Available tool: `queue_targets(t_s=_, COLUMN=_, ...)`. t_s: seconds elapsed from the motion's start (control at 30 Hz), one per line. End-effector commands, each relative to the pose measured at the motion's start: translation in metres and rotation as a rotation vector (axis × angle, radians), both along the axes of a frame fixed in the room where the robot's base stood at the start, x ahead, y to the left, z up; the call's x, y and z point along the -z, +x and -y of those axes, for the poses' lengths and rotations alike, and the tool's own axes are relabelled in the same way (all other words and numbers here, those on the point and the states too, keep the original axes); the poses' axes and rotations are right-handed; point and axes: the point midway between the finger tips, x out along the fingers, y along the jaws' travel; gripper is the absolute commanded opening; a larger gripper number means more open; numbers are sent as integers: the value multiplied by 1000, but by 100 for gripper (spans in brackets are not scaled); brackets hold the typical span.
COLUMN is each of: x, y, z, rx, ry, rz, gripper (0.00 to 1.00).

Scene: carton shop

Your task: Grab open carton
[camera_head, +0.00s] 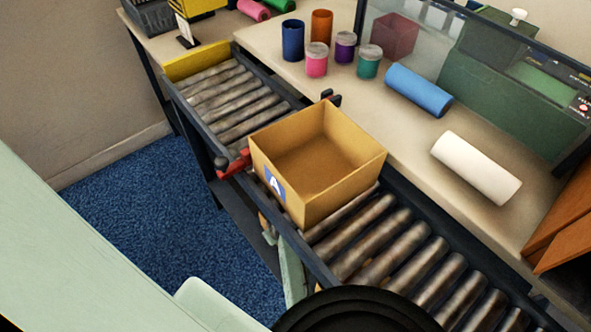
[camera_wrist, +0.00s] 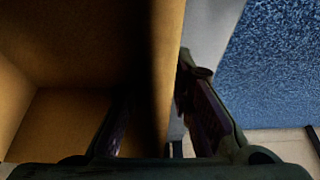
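The open carton (camera_head: 290,150) is a tan box with no lid and a blue label with a white A on its front left side. It sits upright on the roller conveyor and looks empty inside. In the wrist view the carton wall (camera_wrist: 168,60) runs between the two fingers of my gripper (camera_wrist: 158,92). One finger is on the shaded inner side, the other on the outer side over a grey strip. The fingers look apart, with space around the wall; contact is hard to tell in the dark.
The roller conveyor (camera_head: 400,248) has dark side rails and a red part (camera_head: 233,165) at the carton's left. The table behind holds several jars, a blue cylinder (camera_head: 418,90), a white cylinder (camera_head: 476,167) and a clear panel. Blue carpet (camera_head: 150,215) lies at the left.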

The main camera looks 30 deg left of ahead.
Motion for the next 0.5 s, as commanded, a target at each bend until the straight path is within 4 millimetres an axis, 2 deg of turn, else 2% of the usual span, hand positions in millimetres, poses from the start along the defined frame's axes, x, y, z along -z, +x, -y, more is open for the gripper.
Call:
queue_targets(t_s=0.27, x=0, y=0, z=0, rx=0, ry=0, rz=0, gripper=0)
queue_targets(t_s=0.5, x=0, y=0, z=0, rx=0, ry=0, rz=0, gripper=0)
